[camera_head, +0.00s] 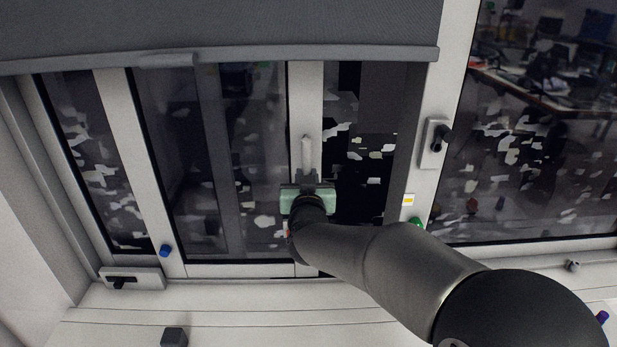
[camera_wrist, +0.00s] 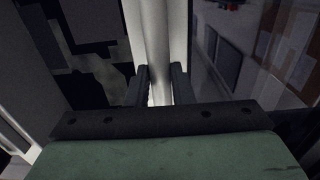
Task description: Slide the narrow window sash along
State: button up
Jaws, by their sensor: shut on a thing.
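The narrow window sash (camera_head: 306,88) has a pale frame, and its right upright carries a light vertical bar handle (camera_head: 306,150). My gripper (camera_head: 307,182), with a green body, is at the lower part of this handle. In the wrist view its two dark fingers (camera_wrist: 161,88) stand on either side of the pale handle (camera_wrist: 154,40) and are shut on it. My gripper and arm hide the handle's lower end and part of the upright below it.
A dark grey blind (camera_head: 220,25) hangs over the window's top. A fixed upright (camera_head: 432,185) with a black-knobbed latch (camera_head: 440,138) stands to the right. On the pale sill are a dark cube (camera_head: 174,337) and a black-handled latch (camera_head: 130,279). A blue block (camera_head: 165,251) is at lower left.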

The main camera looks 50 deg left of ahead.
jog(key=s+a+p, duration=0.3)
jog(key=s+a, duration=0.4)
jog(key=s, duration=0.3)
jog(key=shift+s+a+p, duration=0.25)
jog(key=shift+s+p, duration=0.1)
jog(key=shift+s, duration=0.05)
jog(key=o, duration=0.9)
jog(key=shift+o, duration=0.5)
jog(key=shift+w+d, duration=0.1)
jog(key=b+v, duration=0.3)
jog(key=v, duration=1.4)
jog(key=shift+d+b, duration=0.2)
jog(key=shift+b, duration=0.2)
jog(key=shift+r, duration=0.1)
